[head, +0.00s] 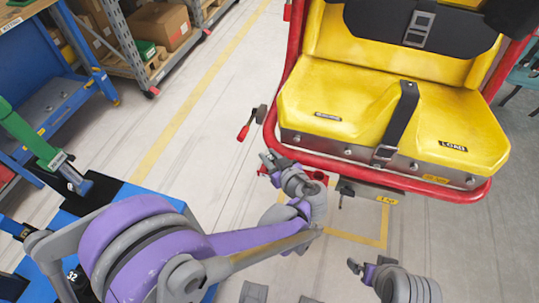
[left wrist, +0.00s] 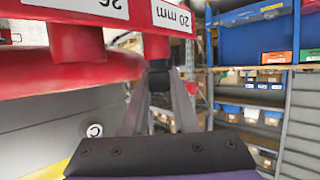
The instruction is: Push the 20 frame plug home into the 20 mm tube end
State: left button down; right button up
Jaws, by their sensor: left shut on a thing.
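My left gripper (head: 270,162) is at the lower left corner of the car's red tube frame. In the left wrist view its two fingers are shut on a small dark plug (left wrist: 159,78). The plug lines up with a red tube end (left wrist: 157,47) beside a white "20 mm" label (left wrist: 172,16). The plug's top meets or nearly meets the tube mouth; how deep it sits I cannot tell. In the head view the plug is hidden. My right gripper (head: 360,266) is at the lower right, away from the frame; its finger opening is unclear.
A second red tube end (left wrist: 77,43) with a "26" label is beside the first. The yellow seat car (head: 390,110) fills the upper right. A blue bench (head: 60,105) and shelving (head: 125,50) stand left.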

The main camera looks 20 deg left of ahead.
pick_arm(q)
jog(key=shift+f, duration=0.35)
jog(key=c, duration=0.6)
grip_release()
jog(key=shift+r, duration=0.1)
jog(key=shift+c, duration=1)
jog(key=shift+o, duration=0.8)
jog(key=shift+d, duration=0.1)
